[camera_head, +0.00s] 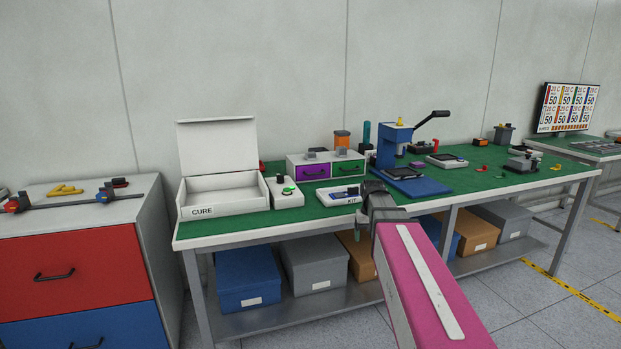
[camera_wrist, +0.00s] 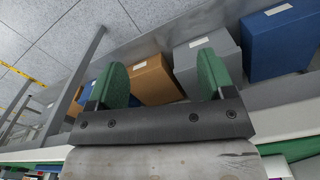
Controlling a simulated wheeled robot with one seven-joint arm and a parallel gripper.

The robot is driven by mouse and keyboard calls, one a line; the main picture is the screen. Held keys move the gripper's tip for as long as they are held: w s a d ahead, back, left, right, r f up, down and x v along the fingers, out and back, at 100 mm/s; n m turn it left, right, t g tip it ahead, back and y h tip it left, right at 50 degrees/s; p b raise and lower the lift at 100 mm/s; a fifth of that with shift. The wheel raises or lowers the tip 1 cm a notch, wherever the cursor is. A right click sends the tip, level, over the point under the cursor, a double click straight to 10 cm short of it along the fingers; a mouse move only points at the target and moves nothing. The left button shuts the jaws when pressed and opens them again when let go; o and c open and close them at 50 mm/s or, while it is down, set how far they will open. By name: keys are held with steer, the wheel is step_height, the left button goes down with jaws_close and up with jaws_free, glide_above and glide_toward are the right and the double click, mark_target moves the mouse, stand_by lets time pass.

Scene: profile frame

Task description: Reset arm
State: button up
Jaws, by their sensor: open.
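My arm reaches up from the bottom of the head view, with a pink and white link. My gripper (camera_head: 362,222) is at its end, by the front edge of the green-topped workbench (camera_head: 240,229), just in front of the KIT tray (camera_head: 339,196). In the wrist view my gripper (camera_wrist: 163,80) shows two green finger pads spread wide apart with nothing between them. Beyond the pads are the boxes on the bench's lower shelf. The gripper is open and empty.
An open white CURE box (camera_head: 225,195) stands on the bench's left. Purple and green drawers (camera_head: 326,167) and a blue lever press (camera_head: 394,150) stand behind. Blue (camera_head: 248,278) and grey (camera_head: 313,264) boxes sit below. A red and blue cabinet (camera_head: 70,262) stands left.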

steer(key=s+a+f, duration=0.1)
steer(key=s+f, duration=1.4)
steer(key=f, duration=0.2)
steer(key=shift+a+f, duration=0.25)
steer(key=shift+f, duration=0.1)
